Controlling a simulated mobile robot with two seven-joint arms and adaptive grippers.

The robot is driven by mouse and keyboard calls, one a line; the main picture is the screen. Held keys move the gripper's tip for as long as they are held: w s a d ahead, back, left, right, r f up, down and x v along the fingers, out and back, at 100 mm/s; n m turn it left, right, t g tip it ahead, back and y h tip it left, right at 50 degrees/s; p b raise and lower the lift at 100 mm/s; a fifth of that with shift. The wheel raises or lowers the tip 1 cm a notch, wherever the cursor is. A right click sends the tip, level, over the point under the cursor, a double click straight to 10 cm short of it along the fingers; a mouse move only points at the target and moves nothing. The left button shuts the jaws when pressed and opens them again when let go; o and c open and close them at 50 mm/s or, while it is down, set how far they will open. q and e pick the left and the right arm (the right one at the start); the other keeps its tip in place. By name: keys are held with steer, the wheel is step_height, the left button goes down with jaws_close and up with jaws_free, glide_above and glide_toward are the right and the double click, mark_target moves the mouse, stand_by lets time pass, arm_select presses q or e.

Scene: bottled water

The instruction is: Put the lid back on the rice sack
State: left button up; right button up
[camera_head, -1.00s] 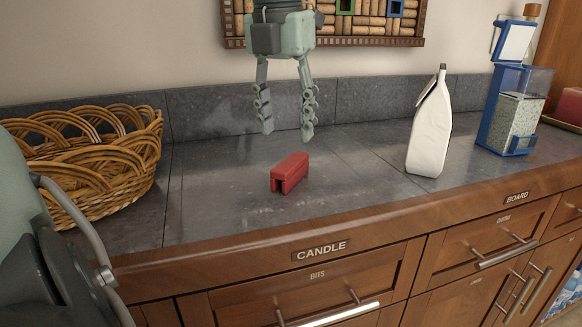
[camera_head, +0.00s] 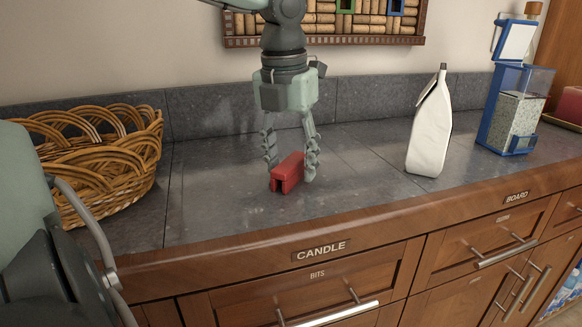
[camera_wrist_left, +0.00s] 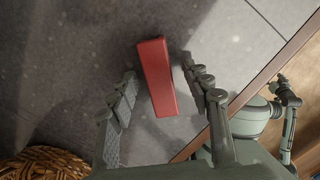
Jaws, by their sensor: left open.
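The red lid (camera_head: 288,172), a small block with a slot in its near end, lies on the grey counter. The rice sack (camera_head: 431,135) is the white, upright bag to its right, with a narrow dark top and a flap on its left side. My left gripper (camera_head: 290,166) points down over the red lid, open, with one finger on each side of it. In the left wrist view the red lid (camera_wrist_left: 158,78) lies between the spread fingers (camera_wrist_left: 160,78), with a gap on both sides. My right gripper is not in view.
A wicker basket (camera_head: 95,160) stands at the left of the counter. A blue dispenser with grain (camera_head: 512,110) stands right of the sack. A cork board (camera_head: 330,22) hangs on the wall behind. The counter between lid and sack is clear.

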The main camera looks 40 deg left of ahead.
mark_target(291, 162)
arm_select(q)
steer(key=shift+f, duration=0.15)
steer(key=shift+c, duration=0.5)
steer(key=c, duration=0.9)
steer(key=shift+r, duration=0.5)
steer(key=r, duration=0.3)
steer(key=shift+s+d+r+b, duration=0.15)
steer(key=shift+s+r+b, duration=0.1)
steer(key=shift+r+b, duration=0.1)
steer(key=s+d+r+b, duration=0.1)
steer(key=s+d+r, duration=0.4)
steer(key=s, duration=0.5)
steer(key=shift+r, duration=0.7)
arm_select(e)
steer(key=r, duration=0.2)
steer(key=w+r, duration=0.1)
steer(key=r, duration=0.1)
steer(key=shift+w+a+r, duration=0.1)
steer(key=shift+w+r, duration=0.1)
